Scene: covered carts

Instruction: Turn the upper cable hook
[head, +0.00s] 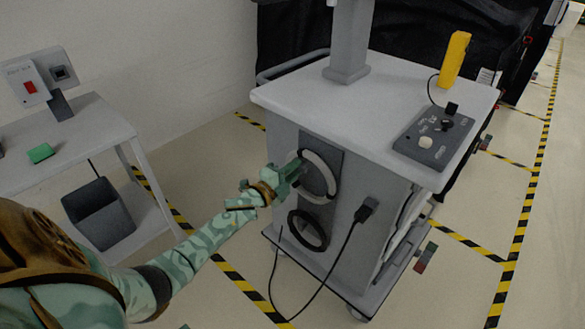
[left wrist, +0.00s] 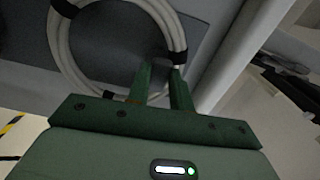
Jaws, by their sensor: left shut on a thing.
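A grey cart (head: 335,130) with a pale top carries a pale coiled cable (head: 333,184) on its side panel and a black coil (head: 308,243) below it. My left gripper (head: 298,168) is at the upper left edge of the pale coil, shut on the upper cable hook. The hook is mostly hidden by the fingers. In the left wrist view, the two green fingers (left wrist: 161,82) reach the rim of the pale coil (left wrist: 62,48), close to a black band (left wrist: 172,60) on it. My right gripper is not in view.
A black plug (head: 367,208) on a cable hangs from the cart's side. A control panel (head: 433,140) and a yellow device (head: 454,60) are on its top. A side table (head: 95,120) stands at left. Striped tape marks the open floor.

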